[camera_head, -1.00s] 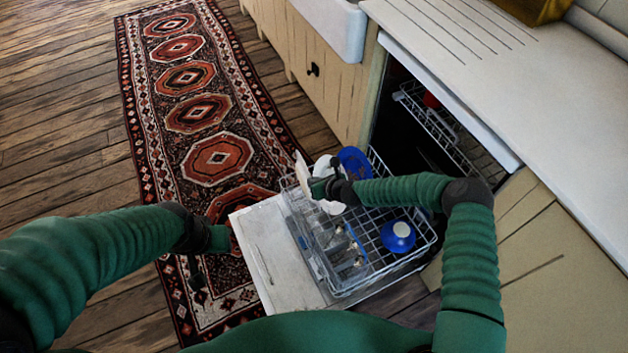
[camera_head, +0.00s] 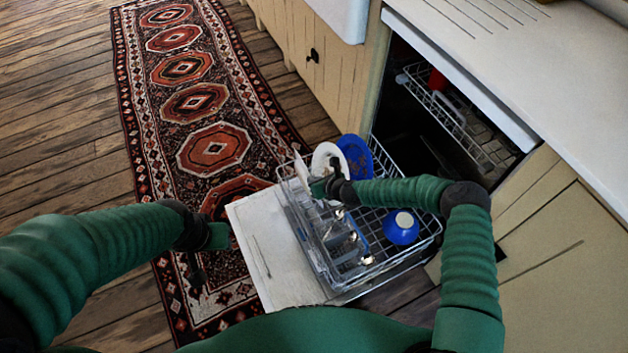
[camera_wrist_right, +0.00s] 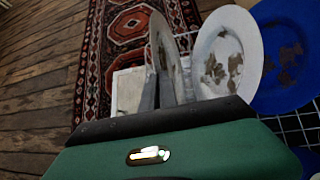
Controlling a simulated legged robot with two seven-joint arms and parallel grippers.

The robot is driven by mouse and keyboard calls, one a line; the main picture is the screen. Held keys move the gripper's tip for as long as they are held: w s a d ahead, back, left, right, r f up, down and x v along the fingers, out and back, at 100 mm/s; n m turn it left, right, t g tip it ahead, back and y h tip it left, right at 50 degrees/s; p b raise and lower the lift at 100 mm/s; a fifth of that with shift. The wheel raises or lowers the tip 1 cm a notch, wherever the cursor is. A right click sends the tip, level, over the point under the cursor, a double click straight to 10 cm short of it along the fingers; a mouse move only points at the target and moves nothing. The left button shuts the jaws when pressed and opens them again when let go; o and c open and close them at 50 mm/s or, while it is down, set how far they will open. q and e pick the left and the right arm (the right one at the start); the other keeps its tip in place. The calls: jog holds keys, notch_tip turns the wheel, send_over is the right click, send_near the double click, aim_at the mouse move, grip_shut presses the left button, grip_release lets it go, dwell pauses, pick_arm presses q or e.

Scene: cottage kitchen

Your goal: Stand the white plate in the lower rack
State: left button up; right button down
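A white plate (camera_wrist_right: 167,58), seen nearly edge-on with dark stains, stands between the fingers of my right gripper (camera_wrist_right: 166,92). In the head view this plate (camera_head: 301,168) shows as a thin pale shape at the left side of the lower rack (camera_head: 425,240). My right gripper (camera_head: 313,186) is shut on it, over the rack's far-left part. A second stained white plate (camera_wrist_right: 229,52) stands just to the right, and also shows in the head view (camera_head: 327,156). The held plate's lower edge is hidden. My left gripper (camera_head: 197,262) hangs over the rug; its opening is unclear.
A blue plate (camera_head: 357,157) stands beside the second white plate. A blue bowl-like piece (camera_head: 401,227) and a cutlery basket (camera_head: 345,243) are in the rack. The dishwasher door (camera_head: 262,252) lies open. The upper rack (camera_head: 460,125) is partly out below the counter (camera_head: 490,50).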

jog(key=c, duration=1.6)
grip_release()
jog(key=shift+s+a, duration=0.1)
jog(key=shift+o, duration=0.2)
jog(key=shift+f, duration=0.1)
jog(key=p+v, duration=0.5)
jog(key=v, duration=1.1)
jog(key=shift+s+d+r+p, duration=0.2)
jog(key=shift+d+r+p, duration=0.05)
jog(key=shift+p, duration=0.05)
